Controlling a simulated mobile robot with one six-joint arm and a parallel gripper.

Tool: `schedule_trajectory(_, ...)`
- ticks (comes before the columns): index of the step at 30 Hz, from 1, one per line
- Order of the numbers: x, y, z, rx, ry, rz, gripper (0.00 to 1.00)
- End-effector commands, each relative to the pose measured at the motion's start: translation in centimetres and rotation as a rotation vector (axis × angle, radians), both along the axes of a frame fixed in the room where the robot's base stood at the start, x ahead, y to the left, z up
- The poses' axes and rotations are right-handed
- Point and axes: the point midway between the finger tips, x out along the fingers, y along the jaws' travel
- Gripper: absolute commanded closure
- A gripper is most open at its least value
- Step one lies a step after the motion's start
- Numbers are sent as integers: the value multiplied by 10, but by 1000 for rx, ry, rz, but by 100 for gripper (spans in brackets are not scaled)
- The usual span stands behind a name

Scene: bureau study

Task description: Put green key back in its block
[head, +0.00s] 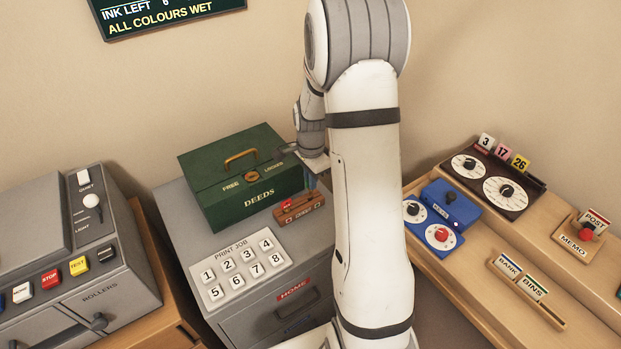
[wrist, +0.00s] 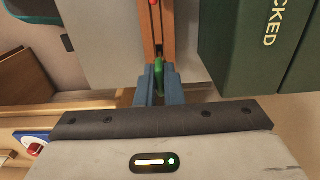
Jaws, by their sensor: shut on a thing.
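The green key (wrist: 158,72) is between the blue fingertips of my gripper (wrist: 159,87) in the wrist view, and my gripper is shut on it. The brown wooden key block (wrist: 147,32) lies just beyond the fingertips, in line with the key. I cannot tell whether the key touches the block or sits in it. In the head view the block (head: 299,208) lies on the grey cabinet in front of the green deeds box, with a red key (head: 287,204) at its left end. In the head view my gripper (head: 312,182) is just above the block's right end, partly hidden.
The green DEEDS box (head: 245,178) stands close behind the block. A PRINT JOB number pad (head: 240,268) lies in front on the grey cabinet (head: 199,262). A blue box with dials (head: 447,207) stands on the wooden desk to the right.

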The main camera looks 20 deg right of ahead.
Motion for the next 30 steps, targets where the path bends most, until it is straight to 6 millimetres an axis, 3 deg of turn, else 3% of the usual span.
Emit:
schedule_trajectory(10, 0, 1, -17, 0, 0, 1, 100)
schedule_trajectory(30, 0, 1, -21, 0, 0, 2, 100)
